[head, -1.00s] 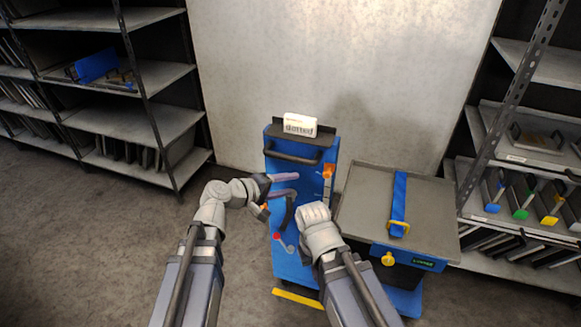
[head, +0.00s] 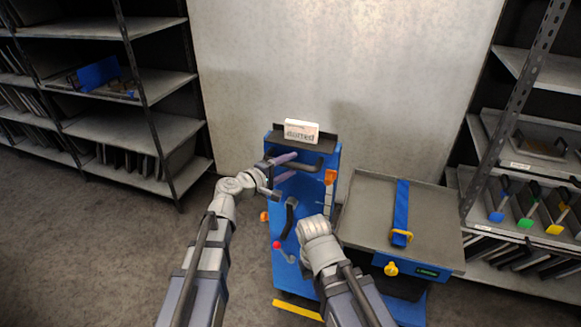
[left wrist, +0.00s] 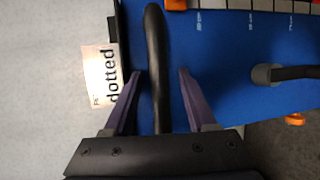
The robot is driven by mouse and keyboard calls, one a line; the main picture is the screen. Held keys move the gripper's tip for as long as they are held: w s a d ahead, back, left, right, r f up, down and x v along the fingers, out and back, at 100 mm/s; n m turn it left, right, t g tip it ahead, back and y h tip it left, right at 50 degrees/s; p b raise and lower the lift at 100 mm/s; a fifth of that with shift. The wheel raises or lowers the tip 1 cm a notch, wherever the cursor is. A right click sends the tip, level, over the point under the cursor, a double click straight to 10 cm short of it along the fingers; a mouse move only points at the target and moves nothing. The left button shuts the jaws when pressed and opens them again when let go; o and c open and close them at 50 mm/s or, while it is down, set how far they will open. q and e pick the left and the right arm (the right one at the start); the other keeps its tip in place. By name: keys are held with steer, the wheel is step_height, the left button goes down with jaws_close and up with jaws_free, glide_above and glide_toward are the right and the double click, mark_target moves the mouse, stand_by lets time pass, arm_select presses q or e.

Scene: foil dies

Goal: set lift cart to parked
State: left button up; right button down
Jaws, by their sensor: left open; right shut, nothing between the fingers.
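The lift cart has a blue upright panel (head: 308,195), with a black push handle (head: 325,163) across its top. My left gripper (head: 282,168) is open at the left part of this handle. In the left wrist view its fingers (left wrist: 160,78) stand on both sides of the handle bar (left wrist: 157,60), with gaps visible. Lower on the panel are a black curved lever (head: 290,218) and a small red-knobbed lever (head: 277,245). A yellow bar (head: 298,310) lies at the cart's foot. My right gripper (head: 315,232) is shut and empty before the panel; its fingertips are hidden.
A grey platform (head: 370,215) with a blue strap (head: 402,205) and yellow knob (head: 391,268) is right of the panel. A "dotted" card (head: 301,131) stands on top. An orange pointer (head: 330,177) sits by a scale. Shelves (head: 130,130) flank both sides.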

arm_select(q)
steer(key=shift+w+d, duration=0.25)
steer(key=shift+w, duration=0.05)
jaws_close()
stand_by(0.4)
steer(key=shift+f, duration=0.1)
stand_by(0.9)
